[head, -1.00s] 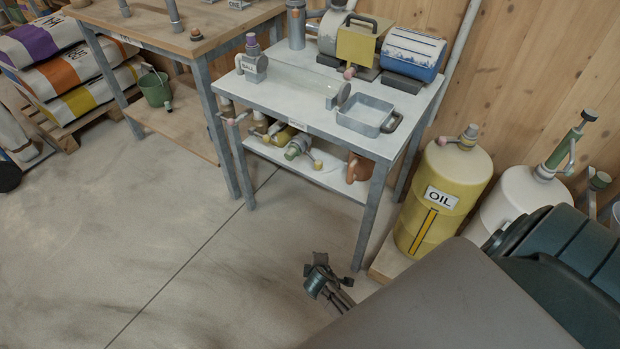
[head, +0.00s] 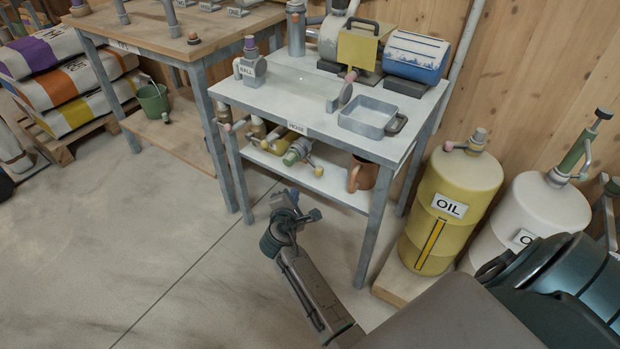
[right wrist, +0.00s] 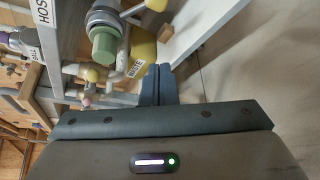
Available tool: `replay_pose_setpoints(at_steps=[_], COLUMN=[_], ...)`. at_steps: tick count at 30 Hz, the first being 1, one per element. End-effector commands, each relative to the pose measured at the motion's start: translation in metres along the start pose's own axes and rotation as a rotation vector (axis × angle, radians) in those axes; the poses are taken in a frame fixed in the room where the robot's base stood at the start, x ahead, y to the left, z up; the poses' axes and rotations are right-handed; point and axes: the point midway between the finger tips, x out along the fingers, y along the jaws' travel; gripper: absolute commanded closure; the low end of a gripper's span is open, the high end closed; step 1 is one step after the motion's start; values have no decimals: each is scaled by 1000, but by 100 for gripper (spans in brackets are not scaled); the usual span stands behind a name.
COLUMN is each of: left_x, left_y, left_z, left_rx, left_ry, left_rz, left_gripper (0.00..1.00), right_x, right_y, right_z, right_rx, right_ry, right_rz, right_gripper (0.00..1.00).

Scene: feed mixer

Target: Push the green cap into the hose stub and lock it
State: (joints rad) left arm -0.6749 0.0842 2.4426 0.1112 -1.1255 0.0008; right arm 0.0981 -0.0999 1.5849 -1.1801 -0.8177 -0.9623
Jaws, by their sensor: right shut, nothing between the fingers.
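The green cap (right wrist: 103,47) shows large in the right wrist view, against a grey collared fitting (right wrist: 104,17) that looks like the hose stub. I cannot tell how deep the cap sits or whether it is locked. In the head view the green cap (head: 290,158) is small, under the tabletop near the lower shelf's front. My right gripper (head: 287,197) is in front of and below the cap, apart from it. Its fingers (right wrist: 158,84) are shut and empty in the right wrist view, below and right of the cap. My left gripper is not in view.
The table leg (head: 376,225) and lower shelf (head: 325,183) border the space. A copper jug (head: 362,174) stands on the shelf. Yellow oil drum (head: 450,205) is at right. Floor at left is clear.

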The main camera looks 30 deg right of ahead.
Motion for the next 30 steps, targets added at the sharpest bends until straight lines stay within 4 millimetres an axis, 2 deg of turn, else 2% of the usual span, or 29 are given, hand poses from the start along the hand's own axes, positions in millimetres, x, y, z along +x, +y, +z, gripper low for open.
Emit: replay_pose_setpoints(at_steps=[5,8,23,24,30], left_x=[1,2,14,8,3], left_y=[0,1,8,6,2], left_z=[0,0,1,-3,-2], left_rx=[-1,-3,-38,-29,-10], left_ry=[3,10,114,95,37], left_rz=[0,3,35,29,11], left_gripper=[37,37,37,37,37], right_x=[3,12,105,98,90], right_y=[-1,-1,-2,0,0], right_z=[0,0,-1,9,30], right_rx=[0,-2,-1,1,1], right_ry=[1,0,0,1,1], right_rz=[0,1,0,-1,-1], right_gripper=[100,100,100,100,100])
